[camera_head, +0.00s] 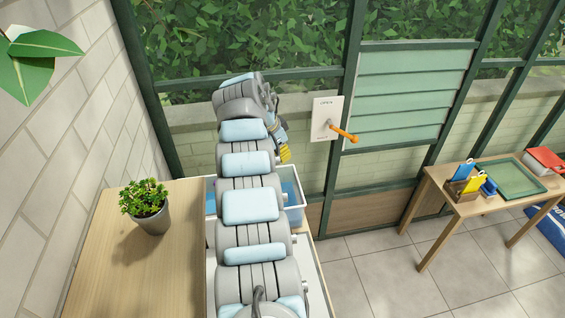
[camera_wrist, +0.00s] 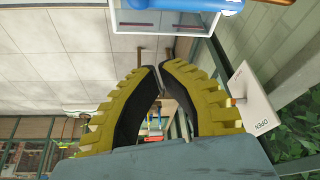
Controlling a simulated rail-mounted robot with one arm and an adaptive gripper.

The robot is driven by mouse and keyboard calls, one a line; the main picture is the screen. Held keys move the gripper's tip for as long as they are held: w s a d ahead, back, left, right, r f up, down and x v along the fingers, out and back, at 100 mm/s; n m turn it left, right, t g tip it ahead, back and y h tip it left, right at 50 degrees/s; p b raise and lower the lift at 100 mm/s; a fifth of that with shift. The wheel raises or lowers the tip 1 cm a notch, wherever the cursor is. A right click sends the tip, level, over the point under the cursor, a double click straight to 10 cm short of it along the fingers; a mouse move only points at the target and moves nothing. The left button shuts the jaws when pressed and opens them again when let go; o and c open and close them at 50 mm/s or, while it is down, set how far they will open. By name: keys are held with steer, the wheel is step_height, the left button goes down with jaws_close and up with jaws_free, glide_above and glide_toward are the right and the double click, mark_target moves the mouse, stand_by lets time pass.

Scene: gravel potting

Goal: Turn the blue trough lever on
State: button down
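A glass-sided trough (camera_head: 295,205) with a pale rim and blue inside stands behind and below my arm in the head view. My arm hides much of it. In the wrist view its white rim (camera_wrist: 165,32) and a blue rounded part (camera_wrist: 190,4) show at the top edge. I cannot make out a blue lever for certain. My gripper (camera_wrist: 161,67) has yellow ribbed fingers whose tips nearly meet, with nothing held. In the head view the gripper (camera_head: 285,153) is beside the wall, above the trough and left of the orange lever.
A white plate marked OPEN (camera_head: 322,110) carries an orange lever (camera_head: 343,133) on the wall; the plate shows in the wrist view (camera_wrist: 258,98). A potted plant (camera_head: 150,210) stands on the left wooden table (camera_head: 110,285). A right table (camera_head: 470,208) holds a green tray (camera_head: 522,178) and small tools.

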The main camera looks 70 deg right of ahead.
steer(key=v, duration=0.6)
steer(key=shift+w+d+r, duration=0.15)
steer(key=shift+w+d, duration=0.05)
steer(key=shift+w, duration=0.05)
stand_by(0.3)
